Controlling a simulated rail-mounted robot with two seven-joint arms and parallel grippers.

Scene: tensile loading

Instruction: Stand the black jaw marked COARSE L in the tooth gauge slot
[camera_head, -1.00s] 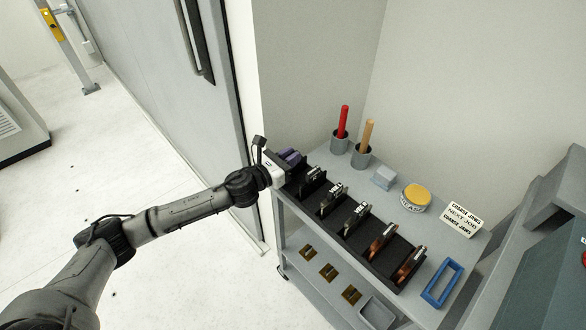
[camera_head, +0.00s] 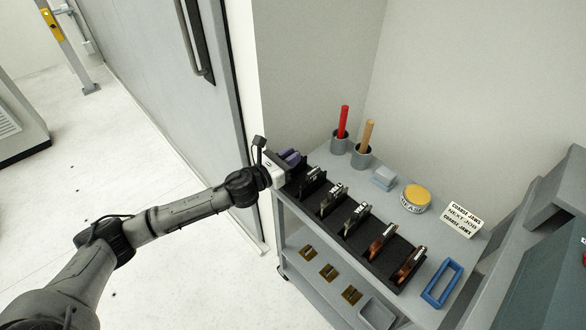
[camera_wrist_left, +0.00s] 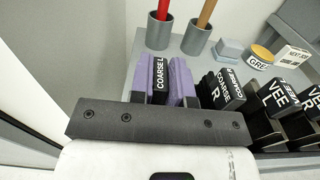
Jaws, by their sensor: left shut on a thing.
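The black jaw marked COARSE L (camera_wrist_left: 160,76) stands at the left end of the black rack (camera_head: 348,241), its white label readable in the left wrist view. My left gripper (camera_head: 290,157) is at that end of the rack. Its two purple fingers, also in the left wrist view (camera_wrist_left: 161,84), are shut on this jaw, one on each side. The jaw's lower part is hidden, so I cannot tell whether it is clear of its slot. A jaw marked COARSE R (camera_wrist_left: 222,90) stands beside it. I cannot tell for sure which thing is the tooth gauge. My right gripper is not in view.
More jaws (camera_head: 357,216) stand along the rack. Behind are two cups with a red (camera_head: 343,121) and a tan handle (camera_head: 366,136), a pale block (camera_head: 383,178), a yellow-lidded tin (camera_head: 416,197) and a sign (camera_head: 462,218). A blue frame (camera_head: 442,284) lies at the right.

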